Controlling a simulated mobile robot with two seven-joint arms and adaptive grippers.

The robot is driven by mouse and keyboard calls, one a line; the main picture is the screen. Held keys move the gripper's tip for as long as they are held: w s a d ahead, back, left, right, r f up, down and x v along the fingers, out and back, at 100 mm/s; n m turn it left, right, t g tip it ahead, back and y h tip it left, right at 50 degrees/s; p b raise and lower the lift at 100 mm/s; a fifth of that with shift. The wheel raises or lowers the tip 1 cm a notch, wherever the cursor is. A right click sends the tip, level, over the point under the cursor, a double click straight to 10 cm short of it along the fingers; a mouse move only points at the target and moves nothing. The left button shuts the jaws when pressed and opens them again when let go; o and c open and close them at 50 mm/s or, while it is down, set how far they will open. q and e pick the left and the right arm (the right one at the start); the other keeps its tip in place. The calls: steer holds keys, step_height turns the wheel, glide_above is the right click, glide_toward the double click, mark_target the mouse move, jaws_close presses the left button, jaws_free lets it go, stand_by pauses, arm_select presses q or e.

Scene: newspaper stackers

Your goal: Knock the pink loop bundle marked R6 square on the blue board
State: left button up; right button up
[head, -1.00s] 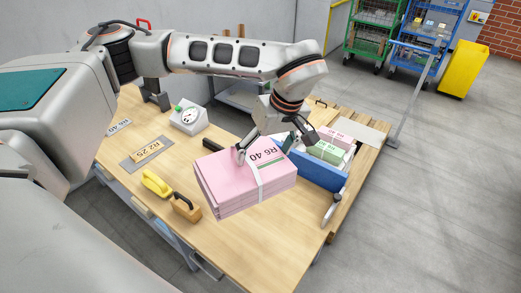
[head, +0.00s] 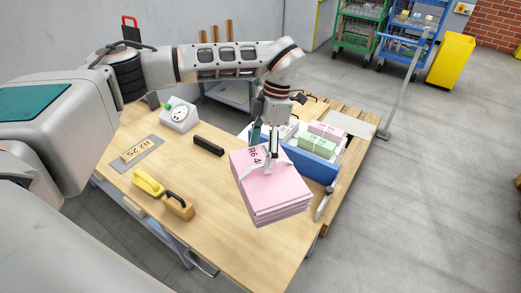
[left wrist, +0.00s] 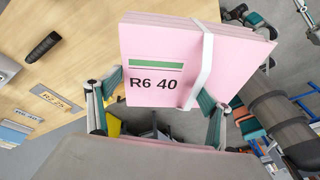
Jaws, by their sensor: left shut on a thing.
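The pink bundle marked R6 40 (head: 272,195), with a white band around it, is gripped at its labelled end by my left gripper (head: 262,160). In the left wrist view, the bundle (left wrist: 190,65) sits between the two fingers (left wrist: 158,105), label facing the camera. In the head view it hangs tilted over the right part of the table, in front of the blue board (head: 312,169); whether its lower edge touches the table is unclear. The blue board's long side faces the table, with other bundles behind it. My right gripper is not in view.
A green bundle (head: 316,145) and another pink bundle (head: 327,131) lie behind the blue side. A dial scale (head: 179,115), black bar (head: 209,146), yellow tool (head: 148,182) and wooden-handled block (head: 179,206) stand on the table (head: 215,230). The table's front middle is clear.

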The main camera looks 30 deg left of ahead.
mark_target(259, 148)
arm_select(q)
steer(key=n, duration=0.2)
steer(key=w+f+n+h, duration=0.1)
steer(key=n, duration=0.1)
steer(key=f+n+h, duration=0.1)
steer(key=n, duration=0.2)
steer(key=shift+w+a+f, duration=0.25)
steer(key=shift+a, duration=0.05)
steer(key=n, duration=0.2)
steer(key=f+n+h, duration=0.1)
steer(key=n, duration=0.1)
steer(key=w+a+f+n, duration=0.1)
steer(key=n, duration=0.1)
steer(key=shift+f+t, duration=0.25)
steer(key=shift+t, duration=0.15)
steer(key=f+n, duration=0.1)
steer(key=n, duration=0.1)
steer(key=n+t, duration=0.1)
steer(key=n, duration=0.1)
steer(key=w+a+f+n+h, duration=0.1)
steer(key=shift+f+n, duration=0.35)
steer(key=shift+n, duration=0.05)
step_height(259, 148, down, 10)
steer(key=a+n+t+b, duration=0.1)
steer(key=n+t+b, duration=0.1)
steer(key=n+b, duration=0.4)
steer(key=shift+w+a+f, duration=0.25)
steer(key=shift+w+a, duration=0.05)
steer(key=shift+w, duration=0.05)
